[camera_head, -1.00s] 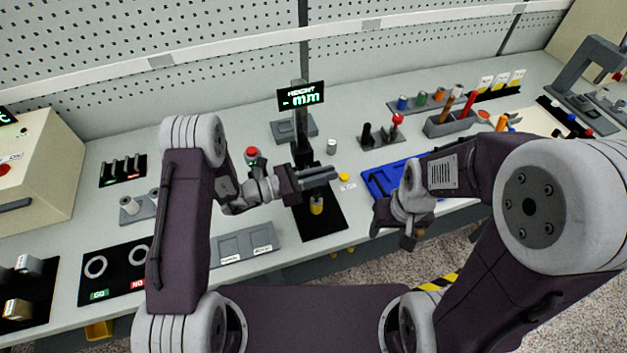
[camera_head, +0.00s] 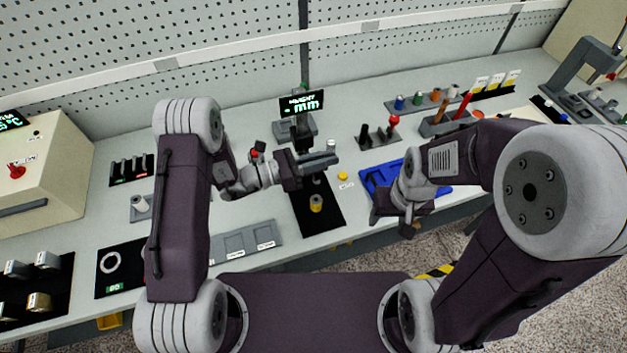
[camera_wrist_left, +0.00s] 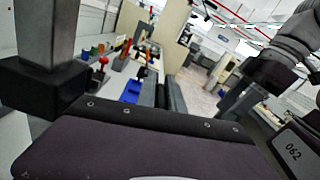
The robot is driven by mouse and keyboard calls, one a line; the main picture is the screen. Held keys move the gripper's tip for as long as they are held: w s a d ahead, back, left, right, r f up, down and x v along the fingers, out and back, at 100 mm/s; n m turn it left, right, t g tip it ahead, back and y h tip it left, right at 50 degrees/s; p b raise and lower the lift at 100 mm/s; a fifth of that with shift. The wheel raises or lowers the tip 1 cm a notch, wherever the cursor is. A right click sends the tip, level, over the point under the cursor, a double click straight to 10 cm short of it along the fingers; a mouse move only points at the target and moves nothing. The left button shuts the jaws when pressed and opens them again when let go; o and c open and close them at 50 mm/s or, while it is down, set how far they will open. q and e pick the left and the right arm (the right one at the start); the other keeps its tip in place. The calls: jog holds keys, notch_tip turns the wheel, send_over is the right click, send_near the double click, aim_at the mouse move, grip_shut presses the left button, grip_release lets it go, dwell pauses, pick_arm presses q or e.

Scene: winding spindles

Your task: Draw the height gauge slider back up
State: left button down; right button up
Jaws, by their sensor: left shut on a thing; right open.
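The height gauge stands on the bench in the head view, with a black display (camera_head: 301,104) reading "- mm" above its dark column and a black base plate (camera_head: 325,222). My left gripper (camera_head: 322,159) is in front of the column, shut on the slider, which is mostly hidden behind the fingers. A yellow cylinder (camera_head: 316,203) stands on the base plate below, apart from the gripper. In the left wrist view a dark block on a grey post (camera_wrist_left: 45,85) is close at the left, and the fingers (camera_wrist_left: 170,95) lie close together. My right gripper (camera_head: 408,228) is open and empty at the bench's front edge.
A blue tray (camera_head: 375,183) and a yellow button (camera_head: 342,176) are right of the gauge. A grey tray (camera_head: 245,241) lies front left. A stand with a red knob (camera_head: 393,121) is behind the blue tray. A beige cabinet (camera_head: 45,165) stands far left.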

pick_arm(q)
jog(key=shift+r+p, duration=2)
jog(key=shift+r, duration=0.85)
jog(key=shift+w, duration=0.1)
jog(key=c, duration=1.5)
grip_release()
jog(key=shift+o, duration=0.2)
jog(key=v, duration=0.7)
